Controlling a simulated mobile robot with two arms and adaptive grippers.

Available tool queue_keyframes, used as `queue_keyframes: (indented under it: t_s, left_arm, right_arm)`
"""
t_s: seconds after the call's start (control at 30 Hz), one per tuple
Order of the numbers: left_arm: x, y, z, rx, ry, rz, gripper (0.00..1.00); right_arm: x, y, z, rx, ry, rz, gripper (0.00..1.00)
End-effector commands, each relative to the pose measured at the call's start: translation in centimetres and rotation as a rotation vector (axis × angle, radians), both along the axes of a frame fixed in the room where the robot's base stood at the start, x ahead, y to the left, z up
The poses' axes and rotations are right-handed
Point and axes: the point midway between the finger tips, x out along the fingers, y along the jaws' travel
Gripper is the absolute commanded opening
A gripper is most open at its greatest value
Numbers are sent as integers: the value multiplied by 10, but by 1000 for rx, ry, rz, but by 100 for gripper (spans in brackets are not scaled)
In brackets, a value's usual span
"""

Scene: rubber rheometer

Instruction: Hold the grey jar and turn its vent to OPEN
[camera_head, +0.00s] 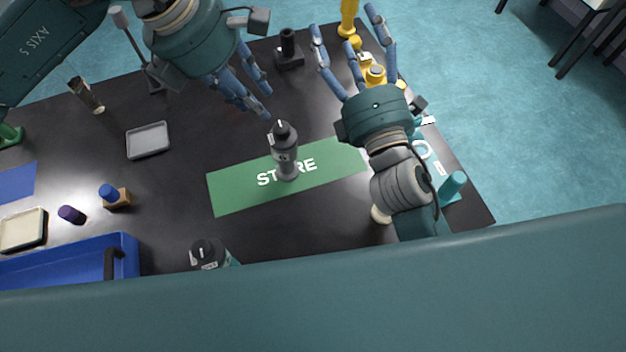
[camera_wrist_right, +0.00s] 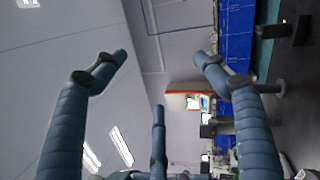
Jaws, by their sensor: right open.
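The grey jar (camera_head: 287,163) stands upright on the green STORE mat (camera_head: 232,196) in the head view. Its dark cap (camera_head: 283,133) carries a white mark; the vent's setting is too small to read. My left gripper (camera_head: 256,98) is above and left of the jar in the picture, apart from it, with its fingers spread and empty. My right gripper (camera_head: 345,25) is open and empty, beyond the jar to the upper right. In the right wrist view, its spread fingers (camera_wrist_right: 160,70) have nothing between them.
A second dark-capped jar (camera_head: 208,253) stands near the front edge, partly hidden. A grey tray (camera_head: 148,140), a blue bin (camera_head: 70,262) and small items lie on the left. A black stand (camera_head: 289,55) and yellow items (camera_head: 376,76) are at the back.

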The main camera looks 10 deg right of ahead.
Motion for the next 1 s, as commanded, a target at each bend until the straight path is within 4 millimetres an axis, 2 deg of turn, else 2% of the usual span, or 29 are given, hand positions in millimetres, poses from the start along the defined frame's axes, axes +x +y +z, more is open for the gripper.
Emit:
queue_keyframes:
  t_s: [0.2,0.23,0.3,0.47,0.63,0.87,1.0]
  left_arm:
    - [0,0,0,0,0,0,31]
    - [0,0,0,0,0,0,31]
    - [0,0,0,0,0,0,31]
    - [0,0,0,0,0,0,31]
    - [0,0,0,0,0,0,31]
    - [0,0,0,0,0,0,31]
    - [0,0,0,0,0,0,31]
  right_arm:
    - [-25,10,45,-135,-111,-75,72]
    - [-31,15,28,-114,-75,-43,72]
    - [-43,23,8,-62,-26,9,72]
    - [-75,41,-30,70,85,113,72]
    - [-116,60,-67,232,222,215,72]
    - [-120,65,-109,645,418,261,72]
    - [-127,70,-142,959,565,260,72]
